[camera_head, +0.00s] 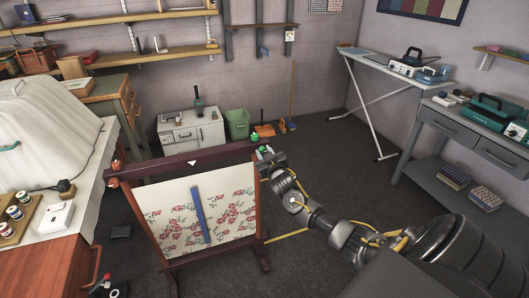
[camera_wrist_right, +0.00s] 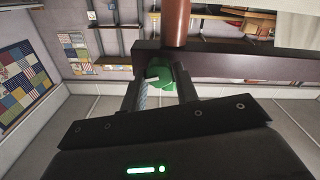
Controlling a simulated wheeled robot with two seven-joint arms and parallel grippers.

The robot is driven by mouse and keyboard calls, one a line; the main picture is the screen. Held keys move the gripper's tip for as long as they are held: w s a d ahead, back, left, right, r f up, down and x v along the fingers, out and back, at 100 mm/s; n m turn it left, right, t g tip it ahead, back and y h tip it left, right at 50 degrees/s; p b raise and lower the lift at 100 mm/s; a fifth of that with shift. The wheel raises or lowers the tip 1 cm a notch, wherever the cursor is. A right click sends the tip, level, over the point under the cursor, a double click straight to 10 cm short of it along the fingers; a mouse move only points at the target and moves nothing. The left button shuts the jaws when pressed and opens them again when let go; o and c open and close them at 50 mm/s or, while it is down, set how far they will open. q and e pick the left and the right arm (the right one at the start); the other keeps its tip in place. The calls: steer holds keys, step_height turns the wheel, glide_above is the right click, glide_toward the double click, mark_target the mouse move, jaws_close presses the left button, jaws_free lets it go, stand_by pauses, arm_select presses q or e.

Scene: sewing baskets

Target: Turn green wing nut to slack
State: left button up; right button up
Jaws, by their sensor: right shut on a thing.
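A wooden frame (camera_head: 262,205) stands on the floor with a dark top bar (camera_head: 190,161) and floral cloth (camera_head: 170,215) stretched on it. The green wing nut (camera_wrist_right: 160,76) sits at the bar's end by a round reddish-brown post in the right wrist view. My right gripper (camera_head: 266,154) is at the frame's upper right corner, its fingers shut on the green wing nut; the fingers (camera_wrist_right: 159,92) flank the nut in the wrist view. A red knob (camera_head: 115,165) shows at the frame's upper left corner. My left gripper is not in view.
A blue strip (camera_head: 199,215) lies over the cloth. A table with a white cover (camera_head: 45,135) stands left, a grey workbench (camera_head: 470,150) right, and a white cabinet (camera_head: 190,132) and green bin (camera_head: 237,124) behind. Open floor lies between the frame and workbench.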

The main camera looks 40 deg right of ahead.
steer(key=n+p, duration=0.1)
steer(key=n, duration=0.3)
steer(key=shift+n, duration=0.3)
steer(key=n+p, duration=0.1)
steer(key=n, duration=0.2)
steer(key=shift+a+n, duration=0.1)
steer(key=shift+n, duration=0.2)
steer(key=n+p, duration=0.1)
steer(key=n, duration=0.2)
steer(key=shift+f+n, duration=0.1)
steer(key=shift+n, duration=0.2)
steer(key=n+p, duration=0.1)
steer(key=n, duration=0.3)
steer(key=shift+n, duration=0.3)
steer(key=n+p, duration=0.1)
steer(key=n, duration=0.2)
steer(key=shift+f+n, duration=0.1)
steer(key=shift+n, duration=0.2)
steer(key=n+p, duration=0.1)
steer(key=n, duration=0.3)
steer(key=shift+n+p, duration=0.3)
steer(key=shift+p, duration=0.05)
steer(key=n+p, duration=0.1)
steer(key=n, duration=0.2)
steer(key=shift+n, duration=0.3)
steer(key=shift+f+n+p, duration=0.15)
steer(key=shift+n+p, duration=0.65)
steer(key=shift+n, duration=1.5)
